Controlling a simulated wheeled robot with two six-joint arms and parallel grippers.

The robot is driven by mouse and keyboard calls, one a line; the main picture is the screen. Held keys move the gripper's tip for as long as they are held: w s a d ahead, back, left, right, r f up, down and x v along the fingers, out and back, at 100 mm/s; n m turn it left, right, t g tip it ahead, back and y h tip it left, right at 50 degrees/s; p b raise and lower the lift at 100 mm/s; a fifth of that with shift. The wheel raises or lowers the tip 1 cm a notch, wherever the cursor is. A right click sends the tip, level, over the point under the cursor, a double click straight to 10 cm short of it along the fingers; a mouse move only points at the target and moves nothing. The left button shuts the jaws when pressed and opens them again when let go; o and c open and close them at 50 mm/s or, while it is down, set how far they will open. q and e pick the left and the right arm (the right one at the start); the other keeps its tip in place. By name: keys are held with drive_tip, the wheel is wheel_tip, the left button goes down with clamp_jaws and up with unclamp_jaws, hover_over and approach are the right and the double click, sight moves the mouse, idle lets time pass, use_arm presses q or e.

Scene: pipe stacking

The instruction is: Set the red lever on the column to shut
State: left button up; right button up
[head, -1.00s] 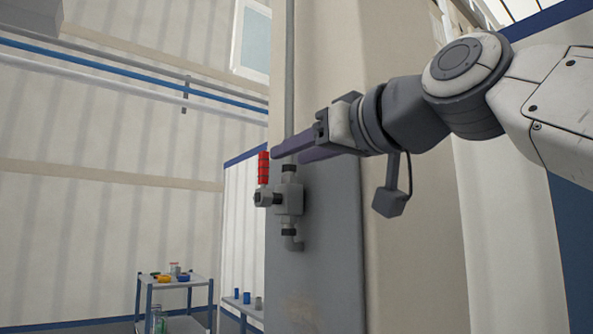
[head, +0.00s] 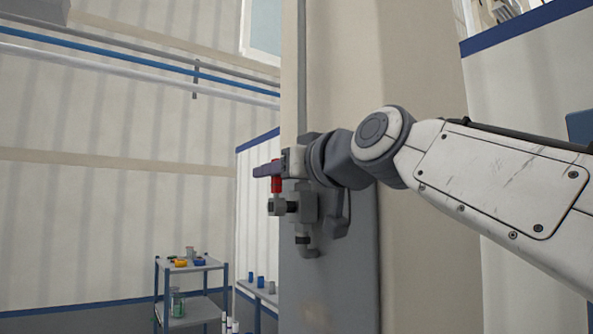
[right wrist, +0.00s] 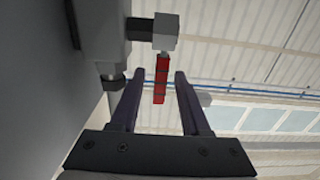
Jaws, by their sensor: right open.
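The red lever (head: 277,184) stands upright on the grey valve (head: 304,201) on the column (head: 330,275). In the right wrist view the red lever (right wrist: 161,78) hangs from its grey pivot block (right wrist: 152,31) and reaches in between my two fingers. My right gripper (head: 267,169) is open at the upper part of the lever, which it partly hides in the head view. In the right wrist view the right gripper (right wrist: 157,82) has a finger on each side of the lever, with a gap on both sides. My left gripper is out of view.
A vertical pipe (head: 301,70) runs up the column above the valve. A small shelf cart (head: 190,267) with several items and a low bench (head: 258,291) with cups stand at the lower left. The space left of the lever looks clear.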

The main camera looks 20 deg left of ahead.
clamp_jaws()
idle(1.3)
